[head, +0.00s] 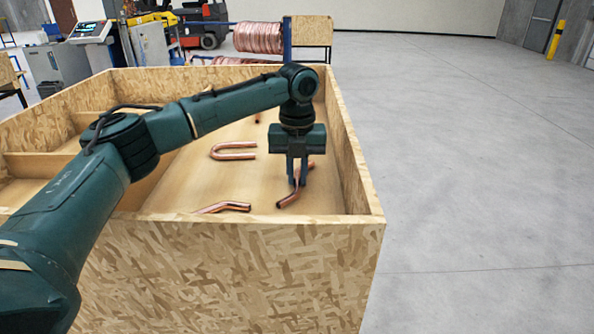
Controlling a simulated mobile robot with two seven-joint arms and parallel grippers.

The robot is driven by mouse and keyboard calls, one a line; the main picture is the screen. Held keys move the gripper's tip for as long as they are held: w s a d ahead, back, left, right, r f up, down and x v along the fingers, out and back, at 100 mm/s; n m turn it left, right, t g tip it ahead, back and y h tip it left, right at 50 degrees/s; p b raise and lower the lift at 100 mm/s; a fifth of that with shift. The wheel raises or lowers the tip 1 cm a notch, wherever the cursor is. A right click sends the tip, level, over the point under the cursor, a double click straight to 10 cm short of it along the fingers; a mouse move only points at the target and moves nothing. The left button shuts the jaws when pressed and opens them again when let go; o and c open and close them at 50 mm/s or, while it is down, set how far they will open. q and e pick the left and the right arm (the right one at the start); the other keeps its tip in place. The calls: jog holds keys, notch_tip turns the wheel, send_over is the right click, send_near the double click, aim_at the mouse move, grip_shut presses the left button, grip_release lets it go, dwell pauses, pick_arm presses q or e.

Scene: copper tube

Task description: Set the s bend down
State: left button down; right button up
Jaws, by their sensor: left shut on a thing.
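My left gripper (297,178) points down inside the large wooden crate (240,265), near its right wall. Its fingers are shut on a copper s bend (290,198), which sits low, close to the crate floor. I cannot tell whether the s bend touches the floor. The bend's lower end points toward the front left, and the fingers hide part of its middle. My right gripper is not in view.
A copper U bend (228,151) lies left of the gripper on the crate floor. Another bent copper tube (225,207) lies near the front wall, partly hidden by it. Dividers (40,165) split the crate's left side. Copper coils (258,38) stand behind.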

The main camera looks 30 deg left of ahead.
aim_at(297, 179)
pick_arm(q)
jog(key=c, duration=1.4)
grip_release()
jog(key=shift+c, duration=0.2)
notch_tip(297, 179, up, 12)
jog(key=b, duration=0.1)
